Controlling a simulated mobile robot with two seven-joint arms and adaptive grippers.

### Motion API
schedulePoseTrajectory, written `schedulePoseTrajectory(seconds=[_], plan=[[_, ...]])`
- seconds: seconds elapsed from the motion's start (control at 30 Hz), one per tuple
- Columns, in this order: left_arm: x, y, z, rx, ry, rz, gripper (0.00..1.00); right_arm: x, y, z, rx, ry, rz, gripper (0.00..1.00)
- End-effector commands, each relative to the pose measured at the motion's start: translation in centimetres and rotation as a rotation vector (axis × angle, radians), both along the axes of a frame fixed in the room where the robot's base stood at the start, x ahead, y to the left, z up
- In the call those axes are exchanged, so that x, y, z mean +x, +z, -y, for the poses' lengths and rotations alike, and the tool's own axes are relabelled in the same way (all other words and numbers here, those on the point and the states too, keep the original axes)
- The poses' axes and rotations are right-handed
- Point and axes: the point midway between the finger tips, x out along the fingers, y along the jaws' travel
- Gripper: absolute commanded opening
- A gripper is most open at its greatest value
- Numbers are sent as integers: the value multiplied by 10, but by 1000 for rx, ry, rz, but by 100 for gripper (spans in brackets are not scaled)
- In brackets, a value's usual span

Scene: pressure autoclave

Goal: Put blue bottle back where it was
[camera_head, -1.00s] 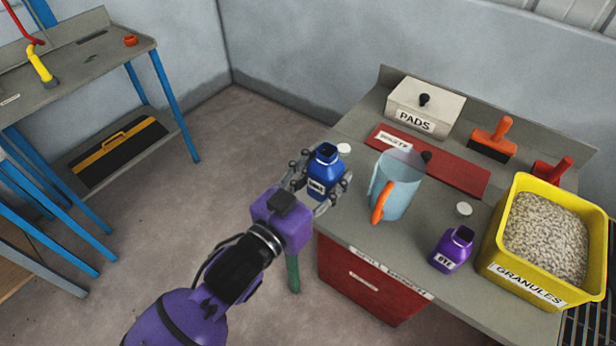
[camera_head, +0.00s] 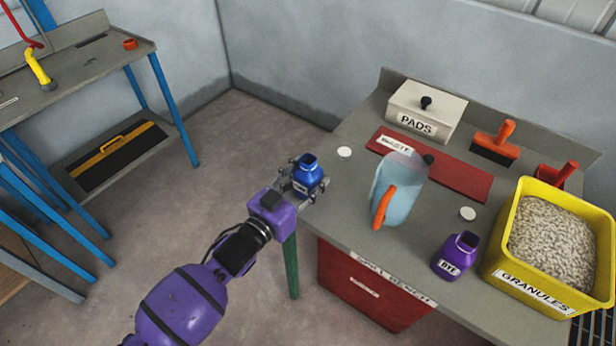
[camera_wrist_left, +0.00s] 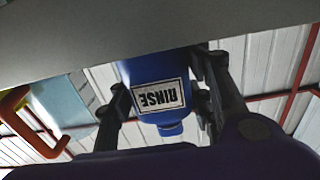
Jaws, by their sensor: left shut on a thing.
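The blue bottle (camera_head: 309,173) is upright and open at the top, with a white label. My left gripper (camera_head: 306,182) is shut on it at the left end of the grey bench (camera_head: 345,215). In the left wrist view the bottle (camera_wrist_left: 152,72) sits between the gripper's fingers (camera_wrist_left: 165,95), its label reading RINSE and upside down in that picture. I cannot tell whether the bottle's base touches the bench. My right gripper is not in view.
A white cap (camera_head: 344,152) lies near the bottle. A clear jug (camera_head: 402,190) with an orange handle stands to the right. Further right are a purple bottle (camera_head: 456,256), another white cap (camera_head: 467,213) and a yellow granules bin (camera_head: 500,262).

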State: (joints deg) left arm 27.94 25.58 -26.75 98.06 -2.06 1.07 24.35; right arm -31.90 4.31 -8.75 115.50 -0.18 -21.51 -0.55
Motion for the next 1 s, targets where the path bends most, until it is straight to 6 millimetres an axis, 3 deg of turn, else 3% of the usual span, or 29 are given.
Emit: schedulePoseTrajectory(seconds=[0.27, 0.3, 0.43, 0.8, 1.0], plan=[[0, -1, 0, -1, 0, 2, 10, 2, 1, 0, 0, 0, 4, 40], [0, -2, 0, 0, 0, 1, 49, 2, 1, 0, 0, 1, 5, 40], [0, -1, 0, 0, 0, 1, 65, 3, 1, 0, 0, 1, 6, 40], [0, 4, 0, 0, 0, 4, 65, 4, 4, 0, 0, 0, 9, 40], [-25, 0, -19, 3, 1, -2, 65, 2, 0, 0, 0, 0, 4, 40]])
